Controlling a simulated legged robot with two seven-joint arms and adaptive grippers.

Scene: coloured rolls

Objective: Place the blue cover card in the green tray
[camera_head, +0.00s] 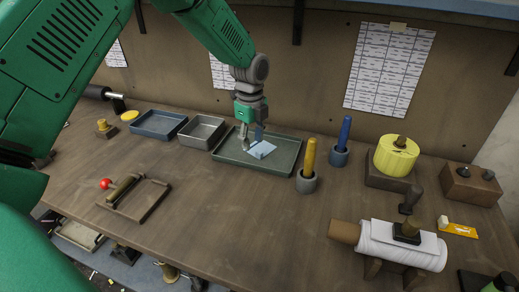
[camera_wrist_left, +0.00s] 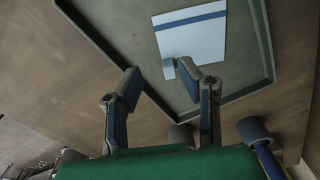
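The blue cover card (camera_head: 262,149), pale blue with a darker blue stripe, lies in the green tray (camera_head: 284,168) towards the back of the worktop. In the left wrist view the card (camera_wrist_left: 195,36) looks flat on the floor of the tray (camera_wrist_left: 262,30). My left gripper (camera_head: 250,141) points down over the tray, right at the card. In the left wrist view its fingers (camera_wrist_left: 158,80) are spread apart with nothing held between them. One fingertip overlaps the card's near edge; whether it touches is unclear. My right gripper is not in view.
A grey metal tray (camera_head: 203,131) and a blue tray (camera_head: 159,124) stand left of the green tray. Upright yellow (camera_head: 309,156) and blue (camera_head: 344,134) handles in round holders stand on its right. A white roll (camera_head: 400,246) is at front right. The middle front is clear.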

